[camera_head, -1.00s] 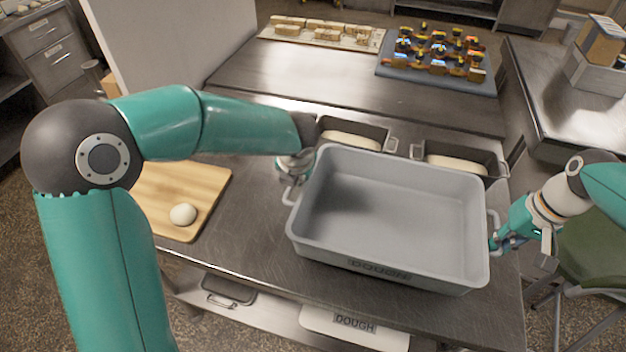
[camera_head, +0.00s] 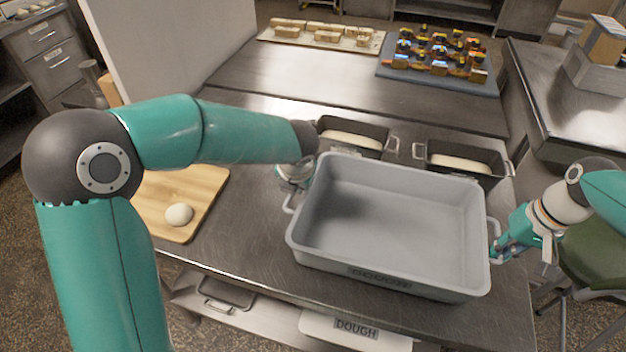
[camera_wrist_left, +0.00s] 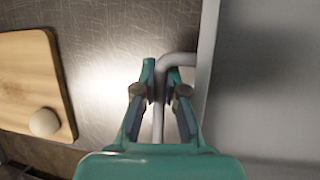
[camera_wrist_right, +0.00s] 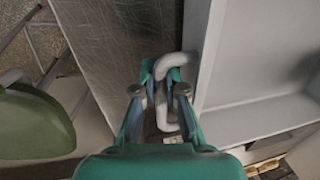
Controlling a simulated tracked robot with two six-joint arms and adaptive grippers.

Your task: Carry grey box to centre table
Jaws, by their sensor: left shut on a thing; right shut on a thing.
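The grey box (camera_head: 390,215) is a wide, open, empty tray with a label on its near wall, over the steel table (camera_head: 235,240). I cannot tell the gap beneath it. My left gripper (camera_head: 292,188) is mostly hidden behind my arm and the box in the head view. In the left wrist view it is shut on the box's left handle (camera_wrist_left: 180,60). My right gripper (camera_head: 497,246) is shut on the right handle (camera_head: 494,228), which also shows in the right wrist view (camera_wrist_right: 175,64). The box looks about level.
Two dark loaf pans with dough (camera_head: 352,138) (camera_head: 460,163) stand right behind the box. A wooden board (camera_head: 205,185) with a dough ball (camera_head: 179,214) lies left. A green chair (camera_head: 597,245) stands right.

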